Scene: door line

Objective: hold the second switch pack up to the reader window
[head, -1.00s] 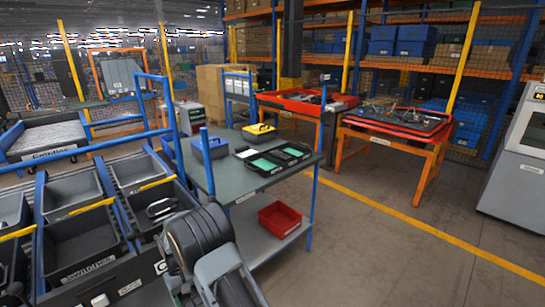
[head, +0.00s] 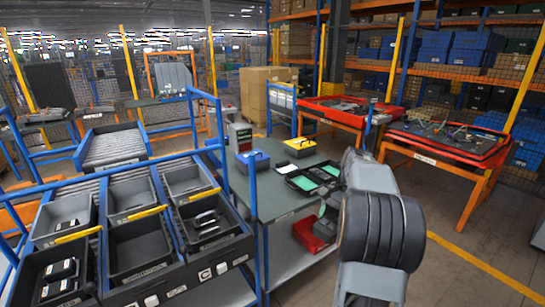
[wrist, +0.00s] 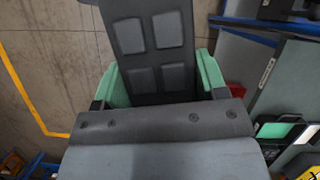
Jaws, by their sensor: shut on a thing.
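In the wrist view my gripper (wrist: 160,88) is shut on a dark switch pack (wrist: 152,35) with square recesses in its face. The pack sits between the two green fingers and runs out past the top of the picture. In the head view my grey and black arm fills the lower right and hides the fingers and the held pack. Other dark packs lie in a front bin (head: 62,283) at the left and in a bin (head: 208,228) nearer the table. I cannot make out the reader window for certain.
A dark green table (head: 275,200) stands beyond the bins, with a blue box (head: 254,161), a yellow-topped case (head: 300,148) and a black tray with green cards (head: 304,183). A red bin (head: 308,238) is on its lower shelf. Blue posts stand around the bin rack.

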